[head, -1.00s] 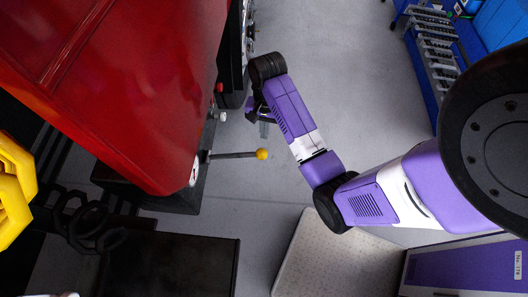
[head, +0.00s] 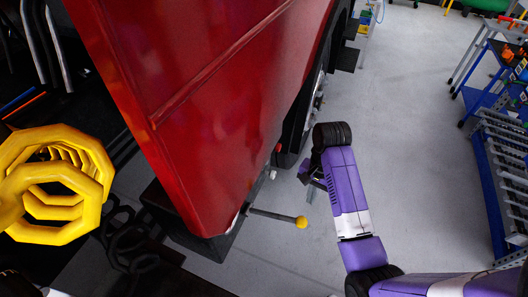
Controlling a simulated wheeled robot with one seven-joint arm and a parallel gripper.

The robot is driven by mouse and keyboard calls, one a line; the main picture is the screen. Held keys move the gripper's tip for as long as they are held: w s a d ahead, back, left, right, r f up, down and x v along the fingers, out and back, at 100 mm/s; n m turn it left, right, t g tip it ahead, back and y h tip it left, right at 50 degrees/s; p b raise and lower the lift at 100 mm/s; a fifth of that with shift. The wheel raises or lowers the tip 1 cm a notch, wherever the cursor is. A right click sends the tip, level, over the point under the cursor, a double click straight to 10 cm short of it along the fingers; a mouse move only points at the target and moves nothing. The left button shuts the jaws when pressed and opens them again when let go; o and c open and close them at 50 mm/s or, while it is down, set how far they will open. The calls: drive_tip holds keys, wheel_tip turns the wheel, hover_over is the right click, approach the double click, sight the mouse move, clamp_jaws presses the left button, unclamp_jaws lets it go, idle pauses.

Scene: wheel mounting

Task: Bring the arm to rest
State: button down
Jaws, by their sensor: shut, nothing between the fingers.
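My purple and white arm reaches up from the lower right in the head view. My gripper (head: 311,186) hangs at the arm's far end, below the black wrist joint. It is small and partly hidden, and it is shut with nothing seen in it. It is beside the red vehicle body (head: 205,95), apart from it, above the grey floor. A wheel (head: 318,90) shows in the dark arch on the vehicle's right side, beyond my gripper.
A lever with a yellow knob (head: 301,222) sticks out from the vehicle's lower end, close below my gripper. A yellow coiled object (head: 60,180) is at left. A blue and grey rack (head: 500,160) stands at right. The grey floor (head: 420,130) between is clear.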

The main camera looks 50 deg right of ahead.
drive_tip(key=w+d+r+n+t+h+b, duration=0.1)
drive_tip(key=w+d+r+n+t+h, duration=0.15)
drive_tip(key=w+t, duration=0.2)
drive_tip(key=w+d+r+n+t+h, duration=0.2)
drive_tip(key=w+t+h, duration=0.1)
drive_tip(key=w+t, duration=0.15)
drive_tip(key=s+a+r+n+t+y+b, duration=0.1)
drive_tip(key=s+a+r+n+t+b, duration=0.3)
drive_tip(key=s+a, duration=0.65)
drive_tip(key=s+a+r+n+t+y+b, duration=0.1)
drive_tip(key=s+a+r+n+t, duration=0.45)
drive_tip(key=a, duration=0.85)
drive_tip(key=s+a+f+n+g+y+b, duration=0.1)
drive_tip(key=s+a+f+g+y, duration=0.1)
drive_tip(key=s, duration=0.7)
drive_tip(key=shift+a+n+g, duration=0.4)
drive_tip(key=shift+a+g, duration=0.1)
drive_tip(key=shift+g, duration=0.25)
drive_tip(key=shift+b, duration=0.3)
